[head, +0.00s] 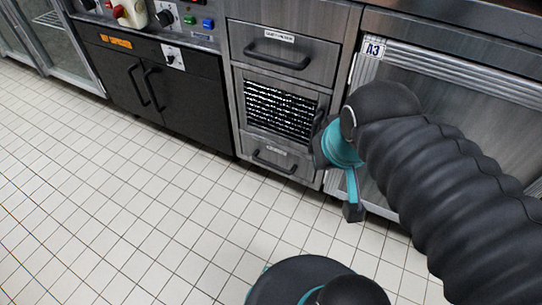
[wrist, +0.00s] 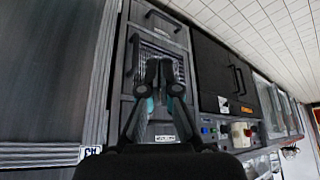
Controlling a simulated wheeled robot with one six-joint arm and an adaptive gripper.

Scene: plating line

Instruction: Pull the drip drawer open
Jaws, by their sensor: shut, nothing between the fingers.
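A steel unit has a top drawer (head: 290,52) with a bar handle, and a low bottom drawer (head: 275,160) with a dark bar handle (head: 273,163). Their labels are too small to read surely; the bottom one is likely the drip drawer. Both drawers look shut. The wrist view is upside down, with the bottom drawer (wrist: 172,33) near its top edge. My gripper (wrist: 160,70) is shut and empty, its fingertips in front of the slatted panel and apart from the bottom handle in that picture. In the head view my gripper (head: 352,208) is right of the bottom drawer.
Between the drawers is a slatted panel (head: 282,108) with an upright handle at its right. A black double-door cabinet (head: 150,90) stands left, under knobs and buttons. A steel front labelled A3 (head: 455,95) is right, behind my arm. The tiled floor (head: 130,205) is clear.

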